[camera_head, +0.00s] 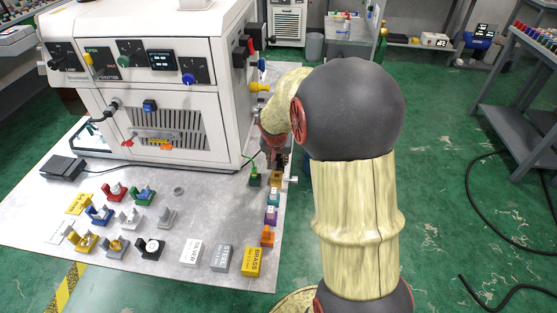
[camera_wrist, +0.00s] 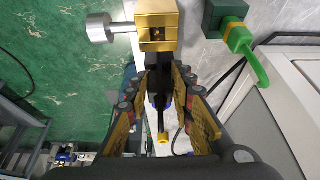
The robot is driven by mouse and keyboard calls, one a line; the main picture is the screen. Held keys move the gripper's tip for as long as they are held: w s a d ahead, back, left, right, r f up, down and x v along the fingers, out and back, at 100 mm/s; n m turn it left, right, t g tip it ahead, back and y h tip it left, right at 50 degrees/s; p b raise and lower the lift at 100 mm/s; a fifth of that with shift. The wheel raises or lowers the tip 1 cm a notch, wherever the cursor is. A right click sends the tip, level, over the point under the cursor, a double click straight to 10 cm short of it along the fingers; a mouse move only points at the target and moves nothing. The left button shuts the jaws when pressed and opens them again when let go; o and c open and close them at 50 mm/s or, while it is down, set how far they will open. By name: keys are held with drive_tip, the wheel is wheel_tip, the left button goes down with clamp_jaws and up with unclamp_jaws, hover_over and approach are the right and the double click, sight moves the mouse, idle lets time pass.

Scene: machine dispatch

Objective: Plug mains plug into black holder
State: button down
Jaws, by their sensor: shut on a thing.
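My gripper (camera_wrist: 161,78) points at the far right edge of the mat, beside the white machine. Its fingers are shut on a dark, slim thing (camera_wrist: 161,103), which looks like the mains plug; the fingers hide much of it. A brass-coloured block (camera_wrist: 172,20) with an opening in its face stands just ahead of the fingertips. It also shows below my gripper in the head view (camera_head: 277,177). I cannot tell whether the held thing touches the block.
A dark green block (camera_wrist: 213,18) with a bright green plug (camera_wrist: 240,40) stands right of the brass block. A silver knob (camera_wrist: 98,28) sticks out at its left. The white machine (camera_head: 180,110) stands close by. Several coloured holders and labelled blocks cover the mat (camera_head: 215,200).

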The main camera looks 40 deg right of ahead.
drive_tip(key=shift+f, duration=0.1)
drive_tip(key=c, duration=1.5)
unclamp_jaws()
drive_tip(key=shift+o, duration=0.2)
drive_tip(key=shift+r+p, duration=1.15)
drive_tip(key=shift+r, duration=0.6)
